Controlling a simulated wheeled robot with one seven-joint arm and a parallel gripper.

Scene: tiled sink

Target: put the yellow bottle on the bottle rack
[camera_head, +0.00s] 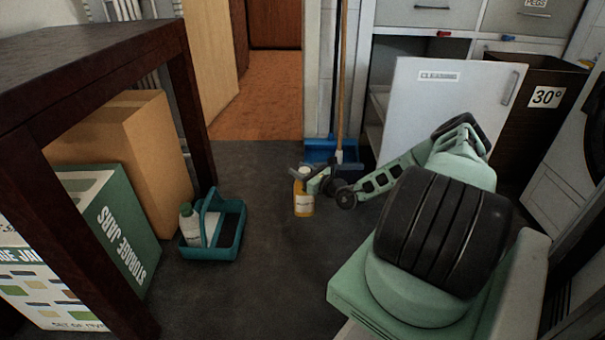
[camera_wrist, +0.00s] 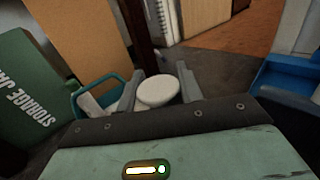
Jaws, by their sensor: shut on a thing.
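The yellow bottle (camera_head: 304,205) with a white top is upright in my gripper (camera_head: 311,178), near the middle of the head view. In the wrist view its round white cap (camera_wrist: 158,92) shows between my two fingers (camera_wrist: 158,88); its body is hidden below. I cannot tell whether its base touches the floor. The bottle rack appears to be the teal handled caddy (camera_head: 226,249) on the floor to the left of the bottle. It holds a pale bottle with a green cap (camera_head: 189,222). The rack also shows in the wrist view (camera_wrist: 80,104), left of my fingers.
A dark table (camera_head: 90,55) stands at left, its leg close to the rack. A green storage jars box (camera_head: 115,225) and a cardboard box (camera_head: 145,150) are under it. A blue dustpan (camera_head: 318,150) and broom are behind the bottle. Dark floor between bottle and rack is clear.

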